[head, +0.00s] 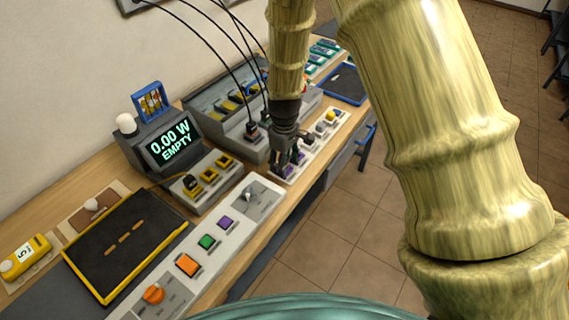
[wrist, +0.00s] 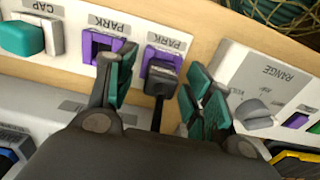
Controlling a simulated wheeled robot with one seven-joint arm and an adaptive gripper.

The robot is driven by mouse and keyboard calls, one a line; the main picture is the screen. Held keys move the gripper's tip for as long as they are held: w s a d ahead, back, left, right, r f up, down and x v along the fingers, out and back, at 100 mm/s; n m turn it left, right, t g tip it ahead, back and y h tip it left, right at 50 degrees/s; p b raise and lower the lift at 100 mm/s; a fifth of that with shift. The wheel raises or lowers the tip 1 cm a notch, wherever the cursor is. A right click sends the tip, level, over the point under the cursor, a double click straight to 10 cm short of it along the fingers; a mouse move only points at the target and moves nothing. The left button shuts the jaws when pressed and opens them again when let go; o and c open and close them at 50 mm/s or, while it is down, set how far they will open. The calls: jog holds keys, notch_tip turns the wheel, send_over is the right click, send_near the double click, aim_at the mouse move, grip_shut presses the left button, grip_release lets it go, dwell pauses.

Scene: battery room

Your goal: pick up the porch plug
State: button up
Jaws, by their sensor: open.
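A dark plug (wrist: 162,80) sits at a purple PARK socket (wrist: 163,57) in the wrist view, with a dark cable running back toward my gripper. I cannot read a name on it, so I cannot tell whether it is the porch plug. My gripper (wrist: 157,82) is open, with one teal-padded finger on each side of this plug and visible room between. In the head view my gripper (head: 287,152) reaches down over the pale socket strip and hides most of the plug. A second purple PARK socket (wrist: 102,46) lies left of it and looks empty.
A teal cap (wrist: 22,38) stands left of the PARK sockets. A RANGE panel with a knob (wrist: 254,110) lies close to the right finger. In the head view, a display (head: 170,143) reads "0.00 W EMPTY". Black cables hang near my arm above a plug (head: 252,130).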

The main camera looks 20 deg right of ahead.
jog(key=c, duration=1.1)
jog(key=shift+r, duration=0.15)
